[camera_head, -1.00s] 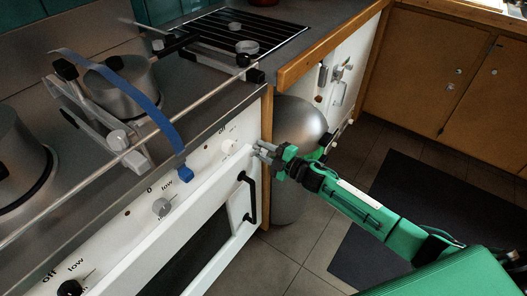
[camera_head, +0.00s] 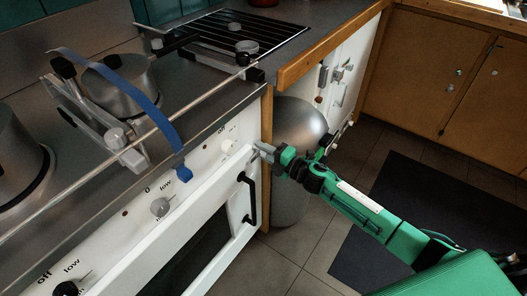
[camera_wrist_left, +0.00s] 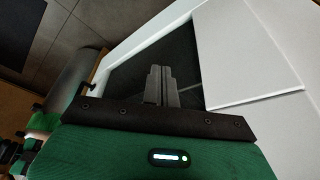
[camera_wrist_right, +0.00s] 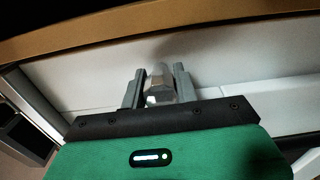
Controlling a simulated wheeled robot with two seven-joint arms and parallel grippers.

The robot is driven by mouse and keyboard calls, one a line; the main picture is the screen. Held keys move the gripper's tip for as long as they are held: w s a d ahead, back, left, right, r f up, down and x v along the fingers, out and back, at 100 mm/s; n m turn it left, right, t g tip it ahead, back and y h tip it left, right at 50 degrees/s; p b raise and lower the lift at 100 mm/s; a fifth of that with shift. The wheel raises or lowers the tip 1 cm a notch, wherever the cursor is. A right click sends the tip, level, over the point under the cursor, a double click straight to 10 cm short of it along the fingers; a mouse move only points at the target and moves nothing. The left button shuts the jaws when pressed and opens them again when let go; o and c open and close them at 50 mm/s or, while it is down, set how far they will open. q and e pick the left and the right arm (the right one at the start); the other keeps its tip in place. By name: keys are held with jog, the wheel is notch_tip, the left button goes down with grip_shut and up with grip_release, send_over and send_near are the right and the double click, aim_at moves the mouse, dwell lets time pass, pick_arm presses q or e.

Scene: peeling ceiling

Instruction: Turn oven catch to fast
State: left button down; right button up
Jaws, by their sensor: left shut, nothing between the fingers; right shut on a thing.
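The oven catch (camera_wrist_right: 158,83) shows in the right wrist view as a small grey metal piece between my right gripper's fingers (camera_wrist_right: 158,86). In the head view, my right gripper (camera_head: 262,150) is at the right end of the white oven front, by the top corner of the oven door (camera_head: 219,184). The fingers and wrist hide most of the catch there, so I cannot tell which way it points. My left gripper (camera_wrist_left: 161,86) is shut and empty in the left wrist view, in front of the dark oven window (camera_wrist_left: 130,75). It does not show in the head view.
The oven door has a black handle (camera_head: 249,198). Control knobs (camera_head: 160,207) line the panel above. A blue strap (camera_head: 165,118) hangs over the rail. A grey cylinder (camera_head: 295,123) stands right of the oven, behind my right gripper. The floor (camera_head: 290,255) in front is clear.

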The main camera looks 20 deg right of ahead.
jog(key=shift+f, duration=0.1)
jog(key=o, duration=0.7)
jog(key=shift+s, duration=0.1)
jog(key=v, duration=1.3)
jog(key=shift+s+d, duration=0.25)
